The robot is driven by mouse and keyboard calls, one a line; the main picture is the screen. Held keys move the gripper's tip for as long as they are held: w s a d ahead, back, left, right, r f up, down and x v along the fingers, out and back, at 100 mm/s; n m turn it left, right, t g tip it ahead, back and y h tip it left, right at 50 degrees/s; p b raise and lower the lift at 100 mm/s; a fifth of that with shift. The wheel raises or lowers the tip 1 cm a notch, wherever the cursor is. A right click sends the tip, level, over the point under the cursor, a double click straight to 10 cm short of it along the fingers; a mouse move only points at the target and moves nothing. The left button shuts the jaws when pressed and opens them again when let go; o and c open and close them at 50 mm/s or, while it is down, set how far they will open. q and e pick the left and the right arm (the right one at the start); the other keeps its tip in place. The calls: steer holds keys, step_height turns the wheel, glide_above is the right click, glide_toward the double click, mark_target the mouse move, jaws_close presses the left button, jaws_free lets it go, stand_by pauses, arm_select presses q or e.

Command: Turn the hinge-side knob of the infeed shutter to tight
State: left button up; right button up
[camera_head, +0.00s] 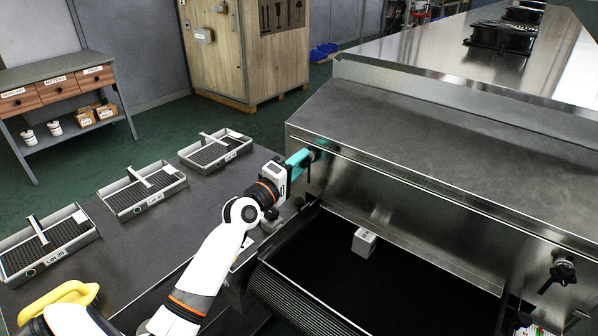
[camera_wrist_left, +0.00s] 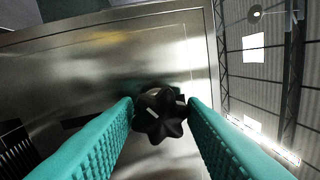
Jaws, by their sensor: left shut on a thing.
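A black star-shaped knob (camera_wrist_left: 160,116) with a short white mark on its face shows on the steel panel in the left wrist view. The mark lies slanted. My left gripper (camera_wrist_left: 160,112) has its teal fingers on either side of the knob, shut on it. In the head view, my left gripper (camera_head: 300,158) reaches the left end of the steel shutter front (camera_head: 420,205), and its fingers mostly hide this knob. A second black knob (camera_head: 562,272) sits at the right end of the front, apart from my gripper. My right gripper is not in view.
A dark belt (camera_head: 330,262) runs below the shutter with a small white block (camera_head: 364,242) on it. Several wire-mesh trays, one of them a tray (camera_head: 142,190) in the middle, lie on the steel table at left.

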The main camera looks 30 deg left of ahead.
arm_select(q)
steer(key=m+b, duration=0.1)
steer(key=m, duration=0.3)
steer(key=shift+f+h+b, duration=0.15)
steer(key=shift+h+b, duration=0.15)
steer(key=shift+h, duration=0.1)
steer(key=shift+m+h+b, duration=0.3)
steer(key=shift+m+b, duration=0.1)
steer(key=shift+m, duration=1.4)
steer(key=o, duration=1)
steer(key=shift+s+a, duration=0.1)
steer(key=shift+s, duration=0.05)
